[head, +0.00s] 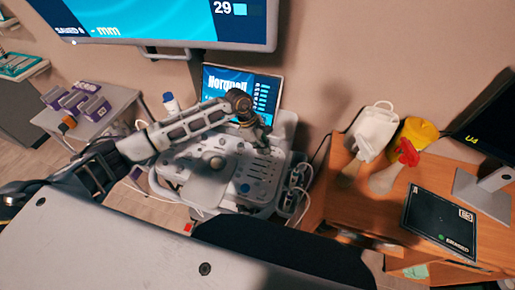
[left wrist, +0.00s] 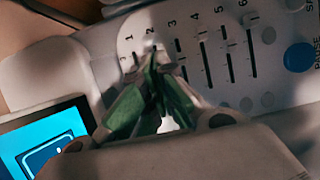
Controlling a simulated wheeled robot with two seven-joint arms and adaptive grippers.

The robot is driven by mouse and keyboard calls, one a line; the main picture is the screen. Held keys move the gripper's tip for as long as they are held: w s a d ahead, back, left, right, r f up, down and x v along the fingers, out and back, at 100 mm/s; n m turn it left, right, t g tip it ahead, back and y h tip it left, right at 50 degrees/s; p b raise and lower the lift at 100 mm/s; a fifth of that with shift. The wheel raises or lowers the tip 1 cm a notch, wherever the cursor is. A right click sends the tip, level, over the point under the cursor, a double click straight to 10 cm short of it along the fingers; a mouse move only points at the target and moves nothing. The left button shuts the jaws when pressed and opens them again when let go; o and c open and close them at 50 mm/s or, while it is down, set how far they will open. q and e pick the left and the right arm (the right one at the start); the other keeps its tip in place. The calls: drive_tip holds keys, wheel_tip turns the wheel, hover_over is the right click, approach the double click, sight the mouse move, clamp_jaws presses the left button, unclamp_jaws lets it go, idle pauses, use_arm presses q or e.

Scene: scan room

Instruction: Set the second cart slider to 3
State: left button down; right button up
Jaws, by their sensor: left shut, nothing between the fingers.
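The cart (head: 222,172) with its light control panel stands in the middle of the head view, below a small screen. In the left wrist view the slider panel (left wrist: 215,75) has several dark slots in a row, numbered from 1 upward. The second slider (left wrist: 154,48) is under the number 2; its slot is mostly hidden by my fingers, so I cannot read its setting. My left gripper (head: 265,134) is over the panel's far right part. In the left wrist view its green fingers (left wrist: 154,62) are shut and empty, with the tips at the second slot. I cannot tell whether they touch the knob.
A small screen (head: 241,88) stands behind the panel, close to my left wrist. A blue button (left wrist: 299,57) is right of the sliders. A wooden desk (head: 345,200) with a black tablet (head: 440,220) is to the right. A side table (head: 112,105) is left.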

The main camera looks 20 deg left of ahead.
drive_tip(key=shift+a, duration=0.25)
